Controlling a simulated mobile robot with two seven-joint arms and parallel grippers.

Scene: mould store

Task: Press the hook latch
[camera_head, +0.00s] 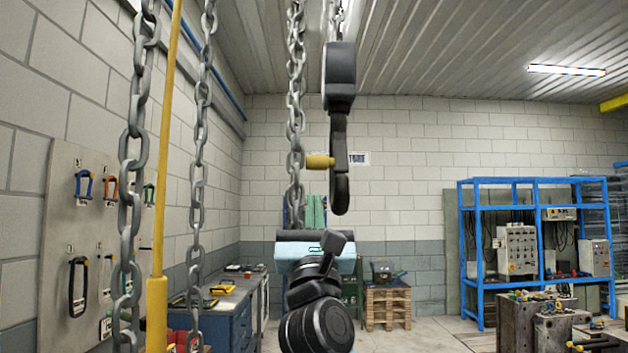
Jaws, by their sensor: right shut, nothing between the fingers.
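A dark crane hook (339,165) hangs from a black block (339,75) on a chain, in the upper middle of the head view. A yellow latch piece (320,162) sticks out to the left of the hook, at mid-height. My right gripper (318,237) is below the hook's tip, with a visible gap between them in the picture. It is shut and empty; its fingertips are hard to make out behind the wrist. My left gripper is out of view.
Heavy grey chains (131,170) hang at left and centre. A yellow pole (160,190) stands at left, before a tool board (70,215). A blue workbench (235,310), a wooden pallet stack (388,308) and a blue rack (480,250) stand farther back.

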